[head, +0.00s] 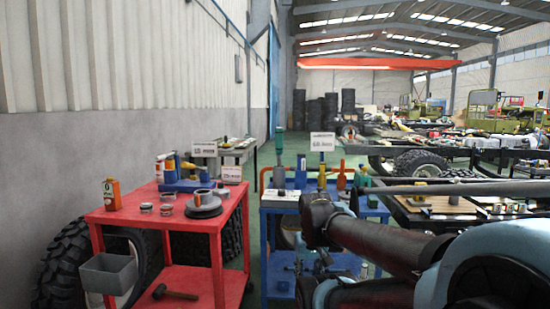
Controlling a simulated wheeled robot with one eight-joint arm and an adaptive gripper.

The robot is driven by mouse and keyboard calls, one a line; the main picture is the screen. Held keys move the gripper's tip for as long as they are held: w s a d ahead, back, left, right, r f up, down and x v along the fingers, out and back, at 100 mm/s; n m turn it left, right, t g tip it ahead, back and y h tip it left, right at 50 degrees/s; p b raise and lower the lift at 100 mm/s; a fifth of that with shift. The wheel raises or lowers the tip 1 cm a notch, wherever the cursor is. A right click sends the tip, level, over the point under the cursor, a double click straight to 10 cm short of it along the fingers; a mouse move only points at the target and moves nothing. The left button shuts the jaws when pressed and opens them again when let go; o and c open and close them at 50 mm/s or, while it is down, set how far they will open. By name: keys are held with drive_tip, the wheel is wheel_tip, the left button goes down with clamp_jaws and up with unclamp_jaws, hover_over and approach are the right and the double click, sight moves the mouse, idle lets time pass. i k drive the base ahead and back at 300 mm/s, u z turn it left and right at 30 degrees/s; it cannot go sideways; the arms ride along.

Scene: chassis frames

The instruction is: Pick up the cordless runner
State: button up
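I cannot tell for sure which thing is the cordless runner. Small upright tool-like things stand on the blue cart (272,201): a teal and grey one (281,172) at the back left, a blue one (300,172), and a green one (360,180) at the right. On the red cart (150,219), blue, white and orange upright things (170,168) stand at the back. My dark arm links fill the lower right and hide part of the blue cart. My gripper does not show in the head view.
The red cart also holds an orange can (112,194), small round tins and a grey disc-shaped piece (204,206). A grey bin (108,273) hangs at its front; a hammer (175,292) lies on its lower shelf. Large tyres stand behind it. Chassis frames fill the right.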

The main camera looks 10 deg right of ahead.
sight(280, 129)
drive_tip(key=i, duration=0.85)
